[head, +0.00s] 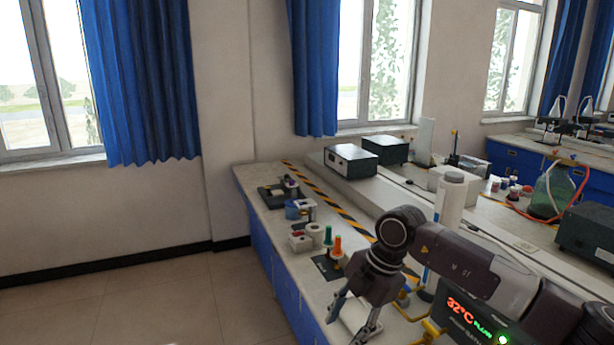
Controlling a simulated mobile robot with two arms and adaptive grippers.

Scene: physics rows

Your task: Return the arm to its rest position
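My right arm (465,268) comes in from the right and reaches over the lab bench (262,187). My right gripper (345,328) points down and to the left near the bench's front edge. Its two dark fingers are spread apart, and I see nothing held between them. A pale flat area shows behind the fingers; I cannot tell what it is. My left arm and gripper are not in view.
A water bath with a red 32°C display (468,312) stands close under my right arm. Green and orange-capped items (332,243), a white cylinder (451,200) and grey instrument boxes (350,161) stand on the bench. The floor (150,300) at left is clear.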

